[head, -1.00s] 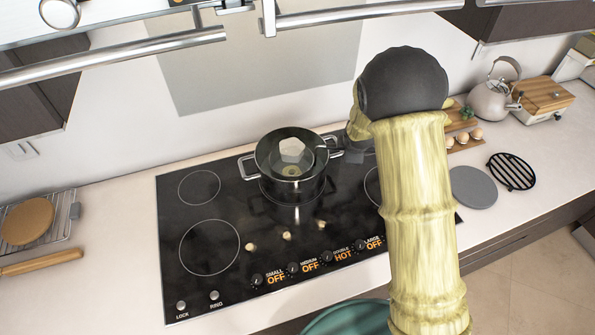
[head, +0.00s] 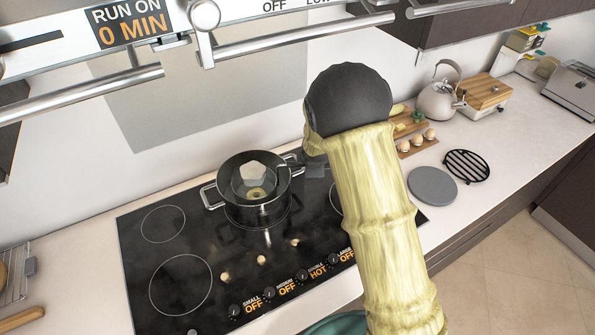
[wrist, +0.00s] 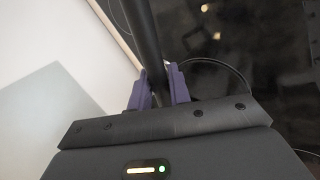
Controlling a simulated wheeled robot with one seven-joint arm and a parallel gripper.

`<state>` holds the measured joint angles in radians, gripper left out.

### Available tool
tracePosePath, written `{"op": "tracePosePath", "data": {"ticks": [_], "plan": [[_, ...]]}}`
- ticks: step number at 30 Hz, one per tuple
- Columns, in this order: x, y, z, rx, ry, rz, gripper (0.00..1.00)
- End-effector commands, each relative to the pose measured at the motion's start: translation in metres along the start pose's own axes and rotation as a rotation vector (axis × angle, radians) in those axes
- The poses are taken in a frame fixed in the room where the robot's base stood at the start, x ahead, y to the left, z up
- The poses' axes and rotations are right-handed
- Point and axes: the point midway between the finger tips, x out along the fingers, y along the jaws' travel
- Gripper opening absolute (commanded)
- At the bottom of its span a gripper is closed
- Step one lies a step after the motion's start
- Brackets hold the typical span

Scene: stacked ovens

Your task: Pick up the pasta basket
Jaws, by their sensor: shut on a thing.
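A dark pot-like vessel with metal side handles (head: 255,190), which may be the pasta basket, stands on the back part of the black hob in the head view. A pale faceted piece shows at its top, perhaps a lid knob. My gripper (wrist: 160,88) shows in the wrist view with its purple fingers shut around a dark bar (wrist: 143,35). The bar looks like a handle; I cannot tell for sure what it belongs to. In the head view my arm reaches to the right side of the vessel and mostly hides the gripper.
The hob (head: 145,270) has knobs along its front. A grey round plate (head: 432,186), a black trivet (head: 467,166), a board with eggs (head: 416,140) and a kettle (head: 438,101) stand to the right. Oven handle bars (head: 300,40) hang above the hob.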

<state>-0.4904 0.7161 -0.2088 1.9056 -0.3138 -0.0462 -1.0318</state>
Motion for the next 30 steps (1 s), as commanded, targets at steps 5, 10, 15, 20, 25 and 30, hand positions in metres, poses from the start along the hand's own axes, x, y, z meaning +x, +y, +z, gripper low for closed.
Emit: {"op": "tracePosePath", "data": {"ticks": [5, 10, 15, 20, 25, 30], "plan": [[-0.017, 0.013, 0.0, 0.004, 0.003, 0.009, 0.0], [-0.047, 0.033, 0.001, 0.005, 0.003, 0.011, 0.0], [-0.087, 0.06, 0.001, 0.006, 0.002, 0.012, 0.0], [-0.12, 0.081, 0.0, 0.003, 0.002, 0.009, 0.0], [-0.141, 0.094, -0.002, 0.001, 0.003, 0.005, 0.0], [-0.148, 0.098, -0.002, -0.001, 0.003, 0.004, 0.0]]}}
